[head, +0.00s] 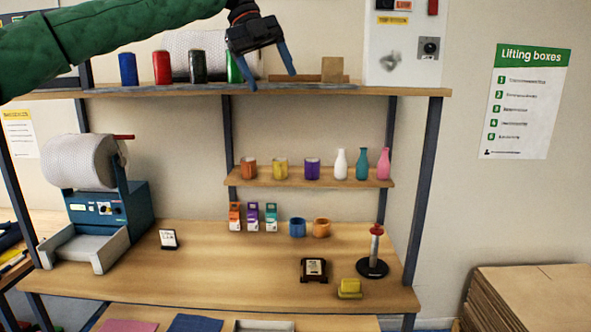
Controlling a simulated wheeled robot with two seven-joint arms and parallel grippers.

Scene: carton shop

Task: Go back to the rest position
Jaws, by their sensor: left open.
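My left gripper (268,73) hangs down from the end of my green-sleeved left arm, at the top of the head view. Its two blue fingers are spread apart with nothing between them. It is in front of the top shelf (400,91) and partly hides a green can (234,70). A blue can (128,69), a red can (162,68) and a black can (198,67) stand left of it on that shelf. My right gripper is not in view.
The middle shelf (240,181) holds jars and bottles. The workbench (215,275) carries a roll dispenser (95,205), small boxes, tape rolls, a dark stand (372,267) and a yellow block (349,287). A grey control box (405,60) is at upper right. Flat cartons (530,295) lie at lower right.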

